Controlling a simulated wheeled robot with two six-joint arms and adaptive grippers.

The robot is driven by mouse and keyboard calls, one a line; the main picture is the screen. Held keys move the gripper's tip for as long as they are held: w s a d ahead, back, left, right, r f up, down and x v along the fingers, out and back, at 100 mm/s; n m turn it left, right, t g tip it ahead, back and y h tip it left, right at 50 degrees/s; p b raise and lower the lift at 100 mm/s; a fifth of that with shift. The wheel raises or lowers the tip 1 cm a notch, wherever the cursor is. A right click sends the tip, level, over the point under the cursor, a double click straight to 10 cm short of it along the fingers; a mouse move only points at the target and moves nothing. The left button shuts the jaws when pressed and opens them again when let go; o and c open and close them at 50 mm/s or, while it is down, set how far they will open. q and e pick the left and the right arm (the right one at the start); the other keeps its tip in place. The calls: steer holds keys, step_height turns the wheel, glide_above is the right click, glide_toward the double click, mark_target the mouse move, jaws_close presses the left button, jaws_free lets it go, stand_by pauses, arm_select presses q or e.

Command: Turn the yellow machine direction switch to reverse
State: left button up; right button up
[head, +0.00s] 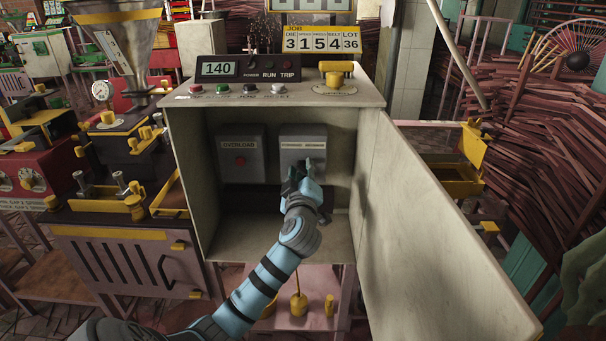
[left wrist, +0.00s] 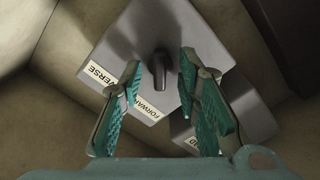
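The direction switch is a grey box (head: 303,143) on the back wall of the open cabinet, with a white label strip on its upper front. In the left wrist view the grey box (left wrist: 190,40) shows tilted, with a label reading FORWARD and REVERSE. Its dark lever (left wrist: 159,68) sticks out between the fingers of my left gripper (left wrist: 155,85). The fingers are apart, with gaps on both sides of the lever. In the head view my left gripper (head: 306,172) is in front of the box and hides its lower part. My right gripper is not in view.
Several buttons and a 140 display (head: 217,68) are on top.

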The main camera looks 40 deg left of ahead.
arm_select(q)
jaws_close()
